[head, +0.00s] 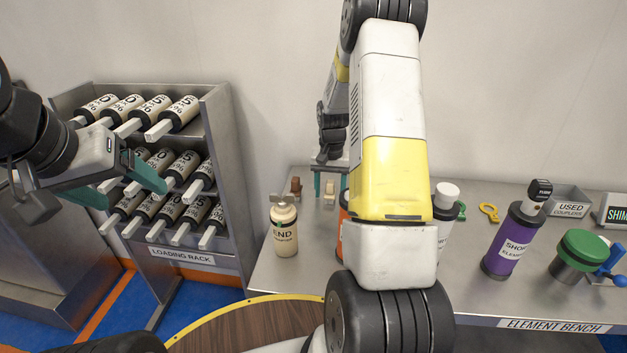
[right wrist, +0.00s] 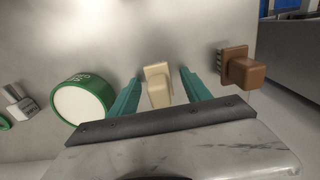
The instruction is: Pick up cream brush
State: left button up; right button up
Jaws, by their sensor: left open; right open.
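The cream brush (right wrist: 158,86) sits on the metal bench between the two green fingers of my right gripper (right wrist: 160,88) in the right wrist view. The fingers are open, with a visible gap to the brush on each side. In the head view the brush (head: 329,189) is a small cream block just right of a brown one, and my right gripper (head: 328,182) hangs over it, partly hidden by my own arm. My left gripper (head: 125,184) is open and empty in front of the loading rack.
A brown brush (right wrist: 245,69) stands to the right of the cream one. A green-rimmed round object (right wrist: 84,100) is to the left. The loading rack (head: 180,257) holds several cylinders.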

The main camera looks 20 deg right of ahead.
aim_at(330, 181)
grip_shut()
dwell(0.3)
notch_tip(330, 181, up, 10)
dwell(0.4)
jog(key=c, duration=0.8)
grip_release()
grip_shut()
